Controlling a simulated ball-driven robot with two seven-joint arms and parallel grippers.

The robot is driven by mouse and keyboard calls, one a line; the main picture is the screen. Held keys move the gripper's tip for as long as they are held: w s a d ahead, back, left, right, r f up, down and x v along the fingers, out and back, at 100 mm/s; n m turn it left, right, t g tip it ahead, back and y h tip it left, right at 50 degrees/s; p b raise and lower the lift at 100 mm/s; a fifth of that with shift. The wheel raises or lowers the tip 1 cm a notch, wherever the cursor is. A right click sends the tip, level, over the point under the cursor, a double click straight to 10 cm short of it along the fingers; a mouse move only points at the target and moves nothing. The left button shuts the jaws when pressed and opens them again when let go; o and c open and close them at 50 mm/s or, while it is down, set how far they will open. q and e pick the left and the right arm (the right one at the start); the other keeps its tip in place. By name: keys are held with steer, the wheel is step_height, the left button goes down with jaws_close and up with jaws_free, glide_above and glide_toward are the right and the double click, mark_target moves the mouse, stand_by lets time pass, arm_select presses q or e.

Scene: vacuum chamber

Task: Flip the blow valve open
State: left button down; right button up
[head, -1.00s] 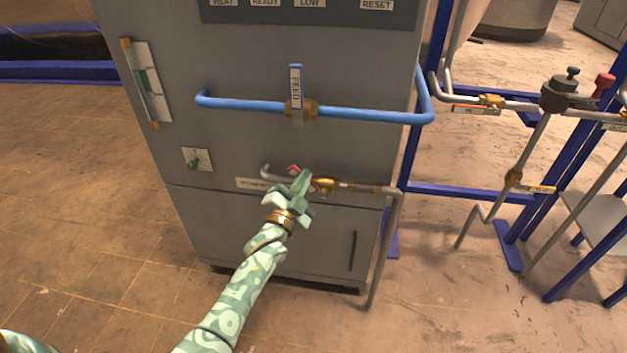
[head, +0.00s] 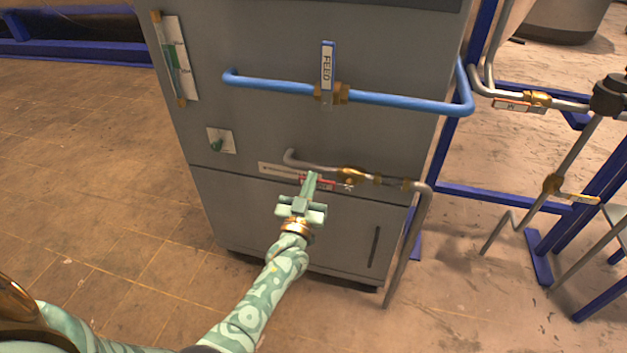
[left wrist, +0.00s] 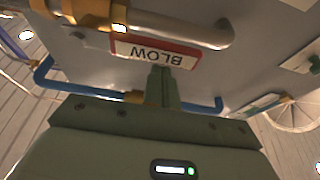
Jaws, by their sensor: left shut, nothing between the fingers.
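The blow valve (head: 352,174) is a brass body on the thin grey pipe low on the cabinet front. Its red-edged white handle (head: 326,185) points left from the body, roughly along the pipe. In the left wrist view the handle (left wrist: 155,52) reads BLOW upside down. My left gripper (head: 312,180) is shut and empty, its tips over the handle and hiding part of it. In the left wrist view the fingertips (left wrist: 160,72) are at the label's edge; I cannot tell whether they touch. My right gripper is not in view.
The blue feed pipe (head: 400,100) with its upright FEED handle (head: 327,65) crosses the cabinet (head: 250,130) above. A small green knob (head: 217,145) is at the left. The grey pipe bends down at the right. Blue frames stand further right; floor at the left is clear.

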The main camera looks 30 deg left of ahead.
arm_select(q)
steer(key=shift+f+n, duration=0.3)
steer(key=shift+n, duration=0.2)
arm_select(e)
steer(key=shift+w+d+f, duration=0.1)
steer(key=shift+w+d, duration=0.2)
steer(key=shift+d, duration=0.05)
